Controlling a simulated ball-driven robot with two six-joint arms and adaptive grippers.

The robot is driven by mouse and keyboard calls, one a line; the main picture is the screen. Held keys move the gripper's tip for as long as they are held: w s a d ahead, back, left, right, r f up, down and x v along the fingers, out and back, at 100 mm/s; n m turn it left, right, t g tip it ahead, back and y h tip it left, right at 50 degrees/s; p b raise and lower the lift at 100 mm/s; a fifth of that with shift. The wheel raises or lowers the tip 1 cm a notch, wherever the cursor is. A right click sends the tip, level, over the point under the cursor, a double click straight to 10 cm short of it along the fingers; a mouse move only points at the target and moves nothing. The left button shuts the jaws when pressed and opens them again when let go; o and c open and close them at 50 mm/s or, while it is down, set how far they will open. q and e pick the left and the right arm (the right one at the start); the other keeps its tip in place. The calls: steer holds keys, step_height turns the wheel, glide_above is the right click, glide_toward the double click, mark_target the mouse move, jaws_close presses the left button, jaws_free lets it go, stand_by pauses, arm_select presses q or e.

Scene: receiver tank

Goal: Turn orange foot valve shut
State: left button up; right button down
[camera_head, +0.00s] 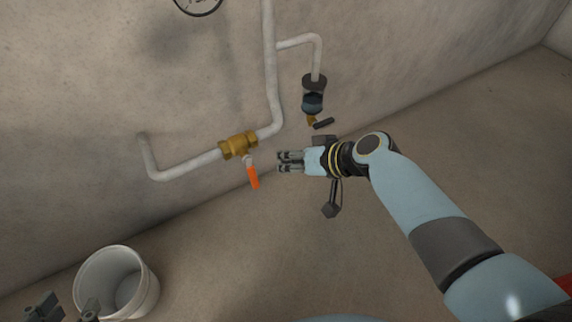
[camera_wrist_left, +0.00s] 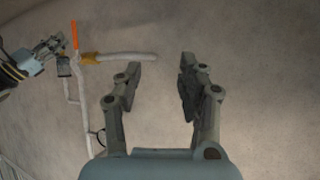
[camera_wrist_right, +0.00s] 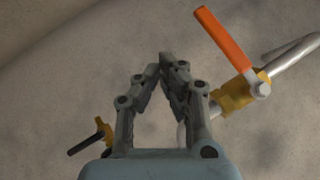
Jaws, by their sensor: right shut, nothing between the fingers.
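The orange valve handle (camera_head: 253,178) hangs down from the brass valve body (camera_head: 239,146) on the lower pipe. In the right wrist view the handle (camera_wrist_right: 224,42) runs up and left from its pivot, roughly across the pipe. My right gripper (camera_head: 282,162) is shut and empty, a little right of the handle and apart from it. In the right wrist view its closed fingertips (camera_wrist_right: 164,66) lie left of the handle. My left gripper (camera_wrist_left: 161,64) is open and empty. Its fingers (camera_head: 68,304) show at the lower left of the head view, in front of the bucket.
A white bucket (camera_head: 118,284) stands on the floor at lower left. A white pipe (camera_head: 271,70) runs down the wall, with a side branch ending in a dark fitting (camera_head: 313,92) and small brass tap above my right gripper. A round gauge (camera_head: 198,4) is at the top edge.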

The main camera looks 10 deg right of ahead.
mark_target(252, 174)
steer(key=s+d+g+p, duration=0.2)
steer(key=s+d, duration=0.5)
steer(key=d, duration=0.1)
arm_select(q)
steer(key=s+a+g+p, duration=0.2)
steer(key=s+g+p, duration=0.3)
steer(key=g, duration=0.4)
arm_select(e)
steer(key=w+a+r+n+g+p, duration=0.1)
steer(key=w+a+r+n+g, duration=0.3)
steer(key=r, duration=0.5)
arm_select(q)
steer(key=w+d+r+t+b, duration=0.1)
steer(key=w+r+b, duration=0.3)
steer(key=r, duration=0.2)
step_height(252, 174, down, 6)
steer(key=w+t+b, duration=0.2)
steer(key=t+b, duration=0.1)
steer(key=t, duration=0.2)
steer(key=shift+d+f+t+b, duration=0.15)
steer(key=shift+f+t+b, duration=0.1)
steer(key=shift+t+b, duration=0.05)
arm_select(e)
steer(key=w+a+f+t, duration=0.1)
steer(key=w+a+f, duration=0.1)
steer(key=a+f, duration=0.6)
steer(key=shift+w+a+h, duration=0.15)
steer(key=shift+a+h, duration=0.05)
steer(key=shift+h, duration=0.1)
